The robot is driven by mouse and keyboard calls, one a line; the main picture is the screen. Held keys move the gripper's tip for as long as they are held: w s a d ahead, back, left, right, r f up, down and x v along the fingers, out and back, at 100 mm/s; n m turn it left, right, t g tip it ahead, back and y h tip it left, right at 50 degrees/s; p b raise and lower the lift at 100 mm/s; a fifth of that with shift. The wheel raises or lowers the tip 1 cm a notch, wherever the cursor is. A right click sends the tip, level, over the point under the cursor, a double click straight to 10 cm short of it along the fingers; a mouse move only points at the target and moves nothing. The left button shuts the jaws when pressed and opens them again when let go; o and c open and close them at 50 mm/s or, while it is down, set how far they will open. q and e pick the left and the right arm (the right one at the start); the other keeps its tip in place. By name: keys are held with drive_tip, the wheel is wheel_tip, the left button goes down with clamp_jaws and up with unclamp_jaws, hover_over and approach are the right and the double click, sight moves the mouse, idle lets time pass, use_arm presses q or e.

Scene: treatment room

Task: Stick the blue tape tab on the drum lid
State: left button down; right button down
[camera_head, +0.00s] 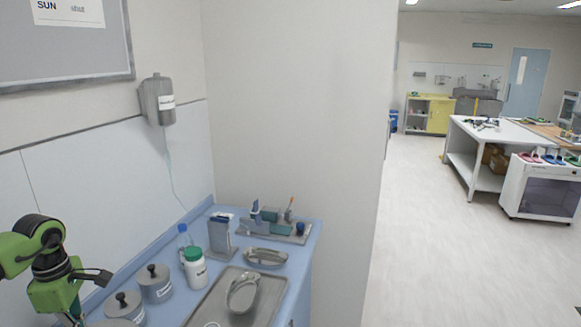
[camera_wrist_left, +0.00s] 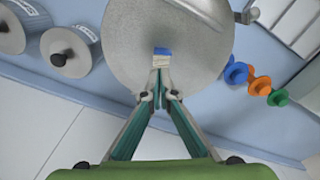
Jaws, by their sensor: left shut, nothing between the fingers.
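In the left wrist view a large round grey metal drum lid (camera_wrist_left: 190,25) fills the top middle. A small tab with a blue end (camera_wrist_left: 161,51) and a pale lower part shows against the lid, just beyond my left gripper's fingertips (camera_wrist_left: 161,76). It appears to lie on the lid, but I cannot tell whether it is stuck flat. My left gripper is shut with nothing between its fingers. Its tips are close to the tab; I cannot tell whether they touch. In the head view my green left arm comes in at the lower left. My right gripper is not in view.
Lidded metal jars (camera_head: 156,285) stand on the blue counter, near a white bottle with a green cap (camera_head: 194,268). A metal tray (camera_head: 208,300) holds a kidney dish (camera_head: 242,292). Blue, orange and green knobs (camera_wrist_left: 259,86) show right of the drum.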

use_arm(q)
drive_tip(key=shift+f+b, duration=0.55)
drive_tip(key=shift+f, duration=0.4)
drive_tip(key=shift+s+f, duration=0.1)
drive_tip(key=shift+f, duration=0.05)
idle(0.6)
wheel_tip(320, 180, up, 2)
drive_tip(key=shift+r+p, duration=0.1)
drive_tip(key=shift+p, duration=0.75)
drive_tip(key=shift+r+p, duration=1.9)
drive_tip(key=shift+r, duration=0.6)
